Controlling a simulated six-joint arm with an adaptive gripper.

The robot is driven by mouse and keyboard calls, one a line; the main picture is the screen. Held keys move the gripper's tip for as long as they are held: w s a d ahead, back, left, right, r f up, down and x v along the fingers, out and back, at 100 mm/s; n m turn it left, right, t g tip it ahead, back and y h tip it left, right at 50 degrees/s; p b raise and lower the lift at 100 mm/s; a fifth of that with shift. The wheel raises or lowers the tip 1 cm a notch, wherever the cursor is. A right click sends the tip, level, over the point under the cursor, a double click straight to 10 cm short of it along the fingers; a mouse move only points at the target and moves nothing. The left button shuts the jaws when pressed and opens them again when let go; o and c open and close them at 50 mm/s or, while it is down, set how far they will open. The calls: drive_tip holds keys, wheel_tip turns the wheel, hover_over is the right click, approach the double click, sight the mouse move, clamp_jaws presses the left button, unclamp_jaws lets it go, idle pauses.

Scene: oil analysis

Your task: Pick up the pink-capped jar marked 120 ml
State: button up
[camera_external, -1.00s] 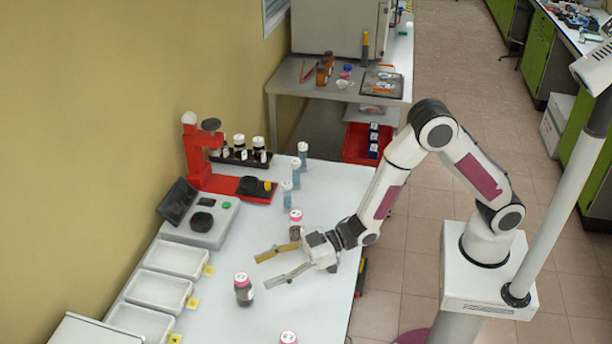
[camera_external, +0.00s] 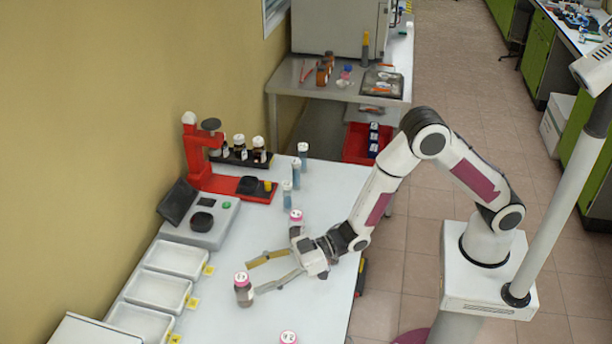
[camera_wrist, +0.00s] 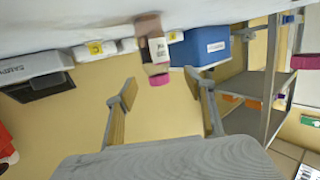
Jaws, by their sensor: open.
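A dark jar with a pink cap (camera_external: 242,292) stands on the white table in the external view, just left of my fingertips. In the wrist view, which is upside down, a pink-capped jar with a white label (camera_wrist: 158,50) shows ahead between the fingers; its marking is too small to read. My gripper (camera_external: 254,278) is open and empty, its two fingers spread and pointing at the jar. Two other pink-capped jars are on the table: one behind my gripper (camera_external: 296,217) and one at the bottom edge (camera_external: 289,338), partly cut off.
White trays (camera_external: 178,260) and a grey device (camera_external: 203,220) line the wall side. A red stand (camera_external: 199,165) and a black rack of bottles (camera_external: 240,157) are at the back. Blue-grey vials (camera_external: 303,155) stand near the back right. The table around the jar is clear.

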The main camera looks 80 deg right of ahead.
sight(249, 281)
drive_tip(key=shift+w+f, duration=0.1)
idle(0.3)
drive_tip(key=shift+f+x, duration=0.15)
drive_tip(key=shift+x, duration=0.5)
drive_tip(key=shift+f+x, duration=0.15)
drive_tip(key=shift+x, duration=1.65)
drive_tip(key=shift+d, duration=0.1)
drive_tip(key=c, duration=1.3)
